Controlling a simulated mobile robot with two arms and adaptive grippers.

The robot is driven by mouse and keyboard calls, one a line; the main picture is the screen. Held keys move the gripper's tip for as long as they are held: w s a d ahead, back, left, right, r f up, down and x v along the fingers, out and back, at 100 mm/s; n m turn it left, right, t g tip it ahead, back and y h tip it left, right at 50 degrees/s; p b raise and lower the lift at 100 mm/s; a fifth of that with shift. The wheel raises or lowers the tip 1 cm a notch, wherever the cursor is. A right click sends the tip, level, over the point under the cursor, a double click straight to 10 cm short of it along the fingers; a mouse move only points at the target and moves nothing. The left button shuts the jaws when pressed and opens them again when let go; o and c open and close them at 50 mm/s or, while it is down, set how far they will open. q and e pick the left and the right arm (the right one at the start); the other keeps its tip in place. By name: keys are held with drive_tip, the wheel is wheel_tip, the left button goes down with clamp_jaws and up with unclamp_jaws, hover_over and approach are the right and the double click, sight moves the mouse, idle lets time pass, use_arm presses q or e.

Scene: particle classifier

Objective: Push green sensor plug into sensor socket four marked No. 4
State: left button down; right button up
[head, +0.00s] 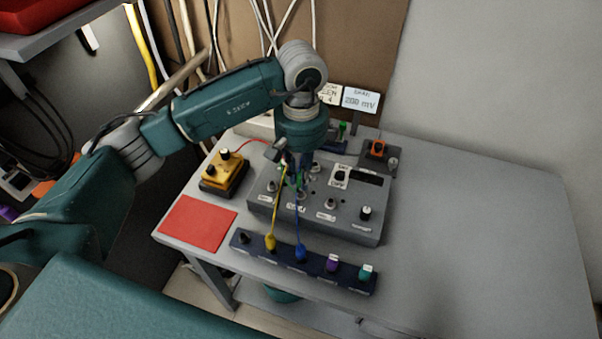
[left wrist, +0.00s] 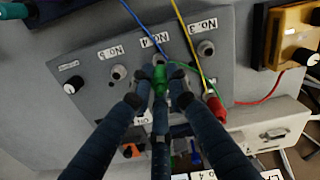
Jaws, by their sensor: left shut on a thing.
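The green sensor plug (left wrist: 160,78) is between the fingertips of my left gripper (left wrist: 160,97) in the left wrist view. Its front end is at the socket below the "No. 4" label (left wrist: 154,41); I cannot tell how deep it sits. In the head view my left gripper (head: 299,183) points down over the grey sensor box (head: 346,226) and hides most of the plug and socket. A bare socket (left wrist: 118,72) is by another label to the left, and the No. 3 socket (left wrist: 206,47) is to the right. My right gripper is not in view.
A blue cable (left wrist: 143,25) and a yellow cable (left wrist: 188,35) cross the panel close to my fingers. A red plug (left wrist: 216,107) is beside them. A dark plug rack (head: 318,267) stands in front, a yellow box (head: 223,171) at left. The table's right side is clear.

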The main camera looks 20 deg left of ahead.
sight(299, 184)
use_arm(q)
drive_tip(key=shift+b, duration=0.9)
idle(1.3)
idle(0.4)
drive_tip(key=shift+f+b, duration=0.2)
drive_tip(key=shift+b, duration=0.25)
drive_tip(key=shift+f+b, duration=0.3)
drive_tip(key=shift+f+b, duration=0.65)
drive_tip(key=shift+b, duration=0.1)
drive_tip(key=shift+a+f, duration=0.1)
drive_tip(key=shift+f, duration=0.05)
drive_tip(key=shift+f+b, duration=0.2)
drive_tip(key=shift+b, duration=0.25)
drive_tip(key=shift+s+f, duration=0.1)
